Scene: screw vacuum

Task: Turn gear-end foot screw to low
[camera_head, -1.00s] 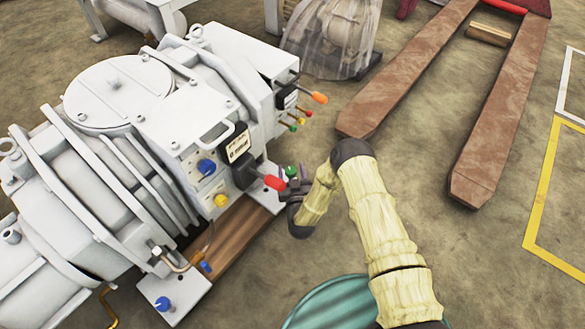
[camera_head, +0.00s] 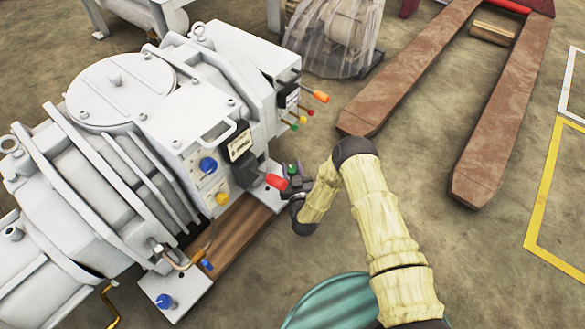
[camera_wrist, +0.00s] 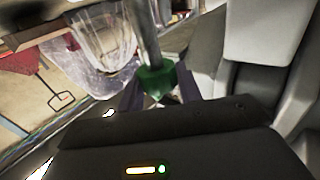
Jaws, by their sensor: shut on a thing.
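A large white screw vacuum machine (camera_head: 165,130) stands at left and centre in the head view. A green foot screw (camera_head: 292,169) shows at its right-hand foot plate, and it also shows in the wrist view (camera_wrist: 156,78) with a grey metal rod rising from it. My gripper (camera_head: 290,182) is shut on the green screw, with one dark finger on each side of it in the wrist view. A lever with a red grip (camera_head: 276,181) is close beside the gripper and partly hides this area. A blue screw (camera_head: 164,301) sits on the near foot plate. I cannot read the screw's setting.
Levers with orange (camera_head: 320,97), red, yellow and green tips stick out beyond the gripper. A blue knob (camera_head: 208,164) and a yellow knob (camera_head: 221,198) are on the machine's panel. Rusty forks (camera_head: 500,125) lie at right. A teal drum (camera_head: 335,302) is at the bottom. Open floor lies between.

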